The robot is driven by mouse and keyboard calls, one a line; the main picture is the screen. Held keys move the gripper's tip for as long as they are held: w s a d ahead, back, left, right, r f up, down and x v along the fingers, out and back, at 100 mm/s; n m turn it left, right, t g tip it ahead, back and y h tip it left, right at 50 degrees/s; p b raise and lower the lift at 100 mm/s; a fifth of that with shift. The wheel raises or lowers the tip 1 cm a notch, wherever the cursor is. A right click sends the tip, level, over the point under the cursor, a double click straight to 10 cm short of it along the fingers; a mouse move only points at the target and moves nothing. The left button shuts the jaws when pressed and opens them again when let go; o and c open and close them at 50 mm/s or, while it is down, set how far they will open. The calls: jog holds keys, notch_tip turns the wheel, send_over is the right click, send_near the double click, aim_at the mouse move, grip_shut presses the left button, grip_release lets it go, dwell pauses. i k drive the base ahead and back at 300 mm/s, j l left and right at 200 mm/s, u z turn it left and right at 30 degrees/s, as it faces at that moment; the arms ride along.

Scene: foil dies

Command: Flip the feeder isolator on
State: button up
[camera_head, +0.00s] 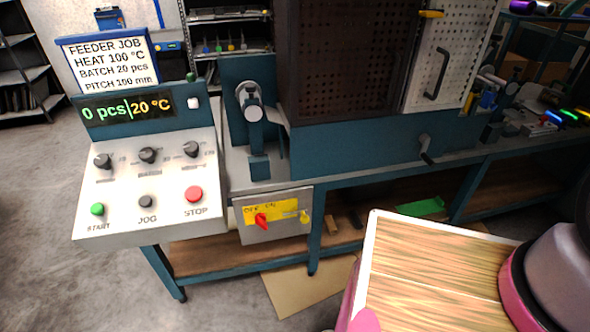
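The feeder isolator is a red rotary handle (261,221) on a yellow plate (285,209) lettered OFF and ON. The plate is on the front of a light grey box (280,234) under the machine bench, right of the control console. The handle sits just below the lettering; it is too small to tell surely which word it points at. My gripper's fingers do not show in the head view.
The white console (122,231) has dials, a green START, a dark JOG and a red STOP button. Its display (128,107) reads 0 pcs and 20 °C. A wood-topped, white-edged surface (440,262) fills the lower right. Open floor (225,295) lies before the bench.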

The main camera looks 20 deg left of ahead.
aim_at(260, 219)
jog(key=u, duration=1.3)
jog(key=k+l+u, duration=0.1)
jog(key=k+u, duration=0.25)
jog(key=k, duration=0.25)
